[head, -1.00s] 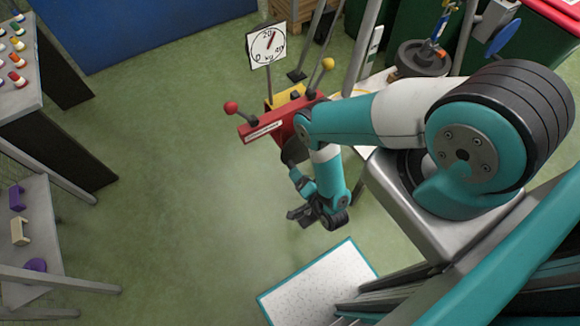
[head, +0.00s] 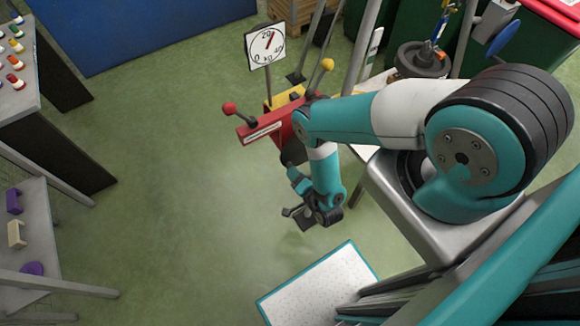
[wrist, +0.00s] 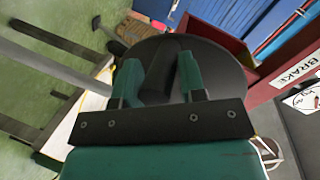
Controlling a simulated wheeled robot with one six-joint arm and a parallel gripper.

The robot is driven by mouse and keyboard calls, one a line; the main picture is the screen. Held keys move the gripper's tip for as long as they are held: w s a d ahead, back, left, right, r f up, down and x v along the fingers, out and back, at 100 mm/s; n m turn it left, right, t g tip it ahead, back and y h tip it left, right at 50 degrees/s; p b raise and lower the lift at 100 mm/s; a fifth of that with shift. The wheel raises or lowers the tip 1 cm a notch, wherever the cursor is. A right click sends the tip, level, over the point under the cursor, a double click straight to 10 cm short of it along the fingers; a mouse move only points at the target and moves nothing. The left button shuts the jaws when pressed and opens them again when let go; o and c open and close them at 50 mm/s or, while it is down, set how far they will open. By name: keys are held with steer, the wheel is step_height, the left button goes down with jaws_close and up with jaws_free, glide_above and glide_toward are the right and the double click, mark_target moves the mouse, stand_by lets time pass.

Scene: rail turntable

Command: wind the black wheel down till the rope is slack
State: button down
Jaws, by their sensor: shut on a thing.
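The black wheel (wrist: 215,65) fills the upper middle of the wrist view as a dark disc. Its stubby black handle (wrist: 163,70) stands between the two teal fingers. My gripper (wrist: 160,80) is shut on that handle. In the head view the wheel (head: 291,153) shows only in part below the red winch box (head: 268,126), behind my arm. My gripper (head: 293,174) is at its lower side there. The dial (head: 265,45) has its needle near 20. A dark round weight (head: 420,62) hangs or stands under an orange and blue hook (head: 438,38). I cannot make out the rope's tension.
Levers with a red knob (head: 229,108) and a yellow knob (head: 327,64) stick out of the winch box. A BRAKE label (wrist: 297,70) shows at right in the wrist view. A white speckled panel (head: 320,285) lies below my wrist. Green floor left of the winch is clear.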

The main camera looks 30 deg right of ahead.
steer(key=shift+d+f+n+h+b, duration=0.4)
steer(key=shift+d+f+n+b, duration=0.1)
steer(key=shift+f+n+b, duration=0.4)
steer(key=shift+d+f+n+h+b, duration=0.4)
steer(key=shift+d+f+n+b, duration=0.25)
steer(key=shift+n+b, duration=0.35)
steer(key=shift+s, duration=0.1)
steer(key=shift+d+f+n+h+b, duration=0.4)
steer(key=shift+d+n+b, duration=0.4)
steer(key=shift+n, duration=0.1)
